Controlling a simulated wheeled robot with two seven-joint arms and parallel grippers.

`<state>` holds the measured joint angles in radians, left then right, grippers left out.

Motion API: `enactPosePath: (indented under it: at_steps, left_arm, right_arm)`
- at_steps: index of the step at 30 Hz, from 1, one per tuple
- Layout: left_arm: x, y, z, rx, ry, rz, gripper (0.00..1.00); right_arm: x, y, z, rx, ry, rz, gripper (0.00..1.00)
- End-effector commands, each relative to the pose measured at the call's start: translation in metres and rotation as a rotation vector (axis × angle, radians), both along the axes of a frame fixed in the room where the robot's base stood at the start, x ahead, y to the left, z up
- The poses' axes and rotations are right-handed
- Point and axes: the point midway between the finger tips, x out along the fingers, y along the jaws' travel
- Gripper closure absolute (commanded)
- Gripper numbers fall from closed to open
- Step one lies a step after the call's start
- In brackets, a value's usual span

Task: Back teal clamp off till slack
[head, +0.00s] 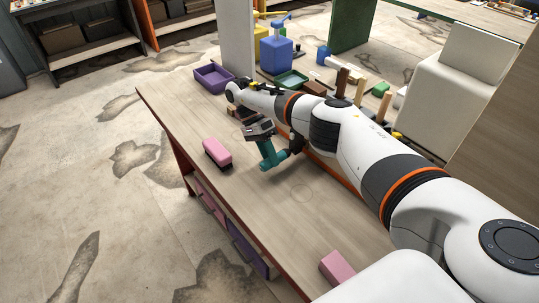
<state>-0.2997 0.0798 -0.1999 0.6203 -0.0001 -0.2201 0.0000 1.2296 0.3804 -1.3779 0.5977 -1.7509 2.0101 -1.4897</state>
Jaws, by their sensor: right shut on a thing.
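The teal clamp (269,156) stands out over the wooden bench top, near its middle. My right arm reaches in from the right, and my right gripper (262,135) is at the clamp's upper end, shut on it. The gripper and arm hide part of the clamp, so I cannot tell how its jaw sits or whether it presses on anything. My left gripper is not in view.
A pink block (217,153) lies left of the clamp, and another pink block (338,267) lies near the front edge. A purple tray (213,78), a green tray (291,80) and a blue container (277,55) stand farther back.

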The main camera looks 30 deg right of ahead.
Motion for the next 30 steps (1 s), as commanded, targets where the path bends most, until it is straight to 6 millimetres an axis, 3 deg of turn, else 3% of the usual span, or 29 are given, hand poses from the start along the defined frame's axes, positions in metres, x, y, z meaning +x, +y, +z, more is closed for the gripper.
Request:
enactPosePath:
  at_steps: [7,8,11,22,30]
  left_arm:
    - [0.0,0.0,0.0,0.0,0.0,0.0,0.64]
    - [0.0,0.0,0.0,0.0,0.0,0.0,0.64]
    - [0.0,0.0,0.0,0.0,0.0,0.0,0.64]
    - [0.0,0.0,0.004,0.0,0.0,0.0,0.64]
    - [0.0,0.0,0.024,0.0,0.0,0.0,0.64]
  right_arm:
    - [0.001,0.0,0.002,-0.001,-0.004,0.0,0.97]
    - [0.001,-0.001,0.002,-0.001,-0.004,0.0,0.69]
    - [0.001,0.0,0.002,-0.001,-0.003,0.0,0.53]
    - [0.001,0.0,0.008,0.0,-0.004,0.001,0.52]
    - [0.001,-0.001,0.058,-0.003,-0.005,0.002,0.52]
